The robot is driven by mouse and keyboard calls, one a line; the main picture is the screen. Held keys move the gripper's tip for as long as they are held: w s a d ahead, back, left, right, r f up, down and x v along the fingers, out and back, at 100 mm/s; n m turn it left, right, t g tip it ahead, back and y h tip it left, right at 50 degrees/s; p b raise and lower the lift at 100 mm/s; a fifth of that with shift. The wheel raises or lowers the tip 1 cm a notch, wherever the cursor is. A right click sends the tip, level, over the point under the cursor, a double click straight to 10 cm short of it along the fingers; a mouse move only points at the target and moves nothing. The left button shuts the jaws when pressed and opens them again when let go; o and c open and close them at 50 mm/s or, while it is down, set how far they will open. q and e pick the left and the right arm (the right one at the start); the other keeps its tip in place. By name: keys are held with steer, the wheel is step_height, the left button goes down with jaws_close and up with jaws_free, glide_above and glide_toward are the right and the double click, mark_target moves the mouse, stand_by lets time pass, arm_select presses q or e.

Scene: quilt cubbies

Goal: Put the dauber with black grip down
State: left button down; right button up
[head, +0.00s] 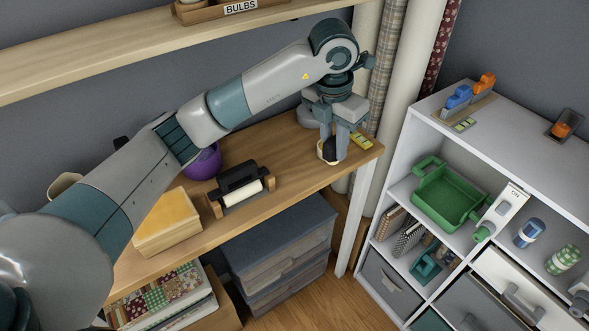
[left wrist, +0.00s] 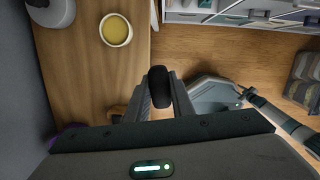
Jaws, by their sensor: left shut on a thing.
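My left gripper (head: 334,158) points down over the right end of the wooden worktop (head: 290,142). It is shut on the dauber with black grip (left wrist: 158,88), whose rounded black end shows between the fingers in the left wrist view. In the head view the dauber's dark grip (head: 329,148) is partly hidden by a finger. A pale round dish with yellow inside (left wrist: 116,30) stands on the worktop near its edge in the left wrist view. I cannot tell whether the dauber touches anything below. My right gripper is not seen.
A black roller on a wooden stand (head: 242,186), a purple round object (head: 203,163) and a yellow-topped wooden box (head: 166,222) stand to the left. A small yellow-green item (head: 361,140) lies near the worktop's right end. A white cubby unit (head: 420,150) stands at right.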

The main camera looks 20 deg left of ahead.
arm_select(q)
steer(key=n, duration=0.2)
steer(key=shift+w+d+r+n, duration=0.25)
steer(key=shift+w+d+n, duration=0.05)
steer(key=shift+w+d, duration=0.1)
steer(key=shift+a, duration=0.1)
steer(key=shift+a+f, duration=0.15)
steer(key=shift+a, duration=0.05)
steer(key=w+a+f+p, duration=0.1)
steer(key=a+f, duration=0.1)
steer(key=a, duration=0.1)
steer(key=w+a+f+p, duration=0.1)
steer(key=a+f+p, duration=0.1)
steer(key=a, duration=0.1)
steer(key=w+a+f+p, duration=0.1)
steer(key=a+f+p, duration=0.1)
steer(key=a, duration=0.2)
steer(key=shift+w+a+f, duration=0.15)
steer(key=shift+a+f, duration=0.2)
steer(key=shift+f, duration=0.05)
